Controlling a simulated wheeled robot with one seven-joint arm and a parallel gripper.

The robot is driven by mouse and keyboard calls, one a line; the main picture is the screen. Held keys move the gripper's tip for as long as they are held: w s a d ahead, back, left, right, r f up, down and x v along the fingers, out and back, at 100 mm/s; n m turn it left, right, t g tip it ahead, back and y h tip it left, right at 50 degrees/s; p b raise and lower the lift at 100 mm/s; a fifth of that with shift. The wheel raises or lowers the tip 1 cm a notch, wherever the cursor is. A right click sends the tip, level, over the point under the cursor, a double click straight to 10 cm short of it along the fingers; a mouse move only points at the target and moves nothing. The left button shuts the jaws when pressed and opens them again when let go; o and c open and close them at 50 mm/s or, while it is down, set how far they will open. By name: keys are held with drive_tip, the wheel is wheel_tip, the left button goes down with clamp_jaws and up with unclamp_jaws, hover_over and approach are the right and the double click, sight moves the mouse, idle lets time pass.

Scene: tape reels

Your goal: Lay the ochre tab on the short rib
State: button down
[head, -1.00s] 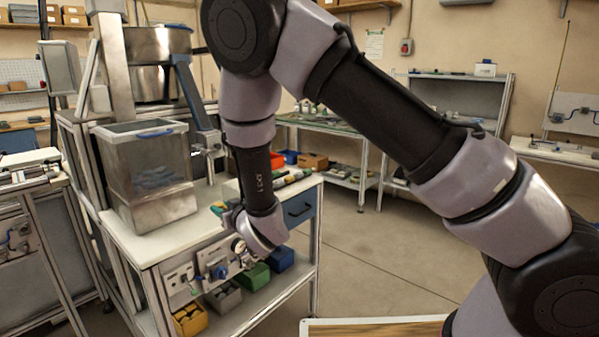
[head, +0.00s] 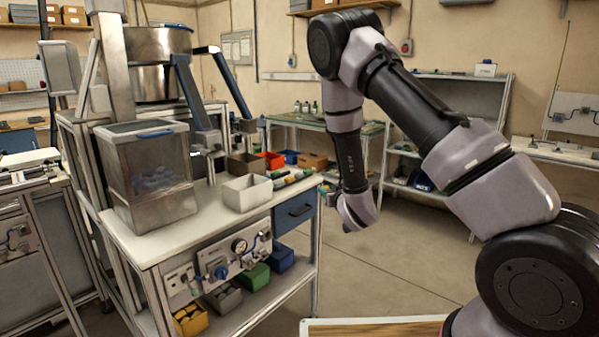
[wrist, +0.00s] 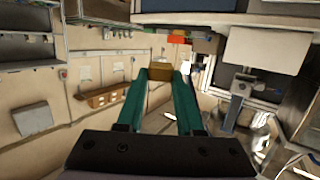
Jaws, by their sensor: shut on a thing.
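My gripper (wrist: 160,78), with two teal fingers, is shut on the ochre tab (wrist: 160,70), a small block held at the fingertips in the wrist view. In the head view my gripper (head: 329,190) hangs past the right end of the white-topped workbench (head: 215,222), over the floor gap. The tab is too small to make out there. I cannot make out a short rib in either view.
A pale open box (head: 247,193) and a clear-walled hopper (head: 146,172) stand on the workbench. Steel frames rise behind them. A wooden board with a pale rim (head: 375,328) lies at the bottom edge. Floor is clear right of the workbench.

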drive_tip(key=d+m+h, duration=0.3)
drive_tip(key=d+h, duration=0.1)
drive_tip(key=d, duration=1.4)
drive_tip(key=s, duration=0.1)
drive_tip(key=s+r, duration=0.1)
drive_tip(key=s, duration=0.1)
drive_tip(key=s+d, duration=0.1)
drive_tip(key=shift+s+d+r, duration=0.1)
drive_tip(key=shift+s+r, duration=0.2)
drive_tip(key=shift+s, duration=0.05)
